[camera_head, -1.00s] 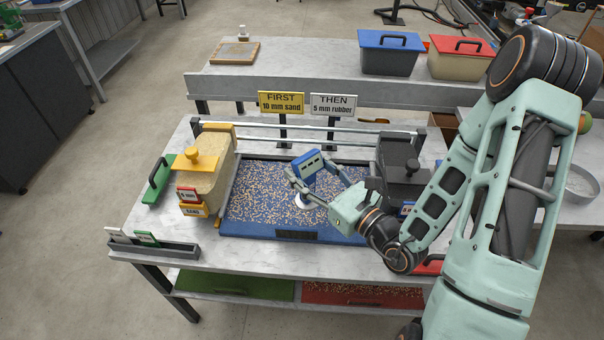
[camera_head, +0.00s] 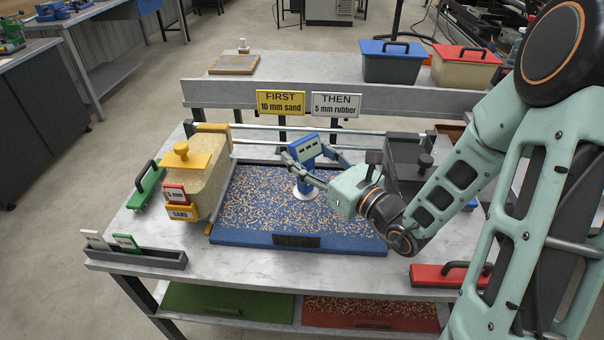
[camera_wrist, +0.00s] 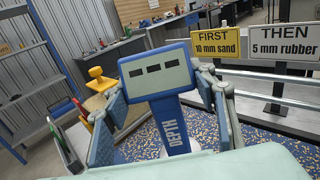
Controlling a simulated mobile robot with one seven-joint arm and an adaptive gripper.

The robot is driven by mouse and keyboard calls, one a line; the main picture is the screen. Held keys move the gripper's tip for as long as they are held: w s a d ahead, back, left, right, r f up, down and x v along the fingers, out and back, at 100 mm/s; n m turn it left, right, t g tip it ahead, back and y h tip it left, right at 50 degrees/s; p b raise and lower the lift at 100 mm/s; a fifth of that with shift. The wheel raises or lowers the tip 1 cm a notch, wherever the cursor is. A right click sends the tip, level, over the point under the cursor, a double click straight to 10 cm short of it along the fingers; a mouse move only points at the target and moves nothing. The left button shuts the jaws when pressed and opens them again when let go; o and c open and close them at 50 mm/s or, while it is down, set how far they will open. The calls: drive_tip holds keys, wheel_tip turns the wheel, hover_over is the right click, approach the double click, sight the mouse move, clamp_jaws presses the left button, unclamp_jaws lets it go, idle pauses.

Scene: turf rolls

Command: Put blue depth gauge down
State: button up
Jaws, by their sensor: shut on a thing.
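The blue depth gauge (camera_head: 305,157) stands upright over the blue tray, its round white foot at or just above the speckled granules; I cannot tell if it touches. My gripper (camera_head: 304,168) is shut on the gauge's body from the right side. In the wrist view the depth gauge (camera_wrist: 160,75) fills the middle, with a grey face with dark slots and the word DEPTH on its stem. My gripper's fingers (camera_wrist: 163,105) lie on both sides of it. The blue tray (camera_head: 240,237) holds a layer of tan and blue granules.
A yellow sand hopper (camera_head: 208,165) stands at the tray's left and a dark hopper (camera_head: 403,158) at its right. Signs reading FIRST 10 mm sand (camera_head: 280,103) and THEN 5 mm rubber (camera_head: 336,104) stand behind.

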drive_tip(key=w+a+f+b, duration=0.1)
drive_tip(key=w+f, duration=0.7)
drive_tip(key=f, duration=0.2)
drive_tip(key=shift+w+a+f, duration=0.15)
drive_tip(key=shift+w+f, duration=0.15)
drive_tip(key=shift+w, duration=0.1)
drive_tip(key=shift+f+b, duration=0.1)
drive_tip(key=shift+b, duration=0.2)
drive_tip(key=o, duration=1.4)
drive_tip(key=shift+o, duration=0.2)
drive_tip(key=v, duration=1.2)
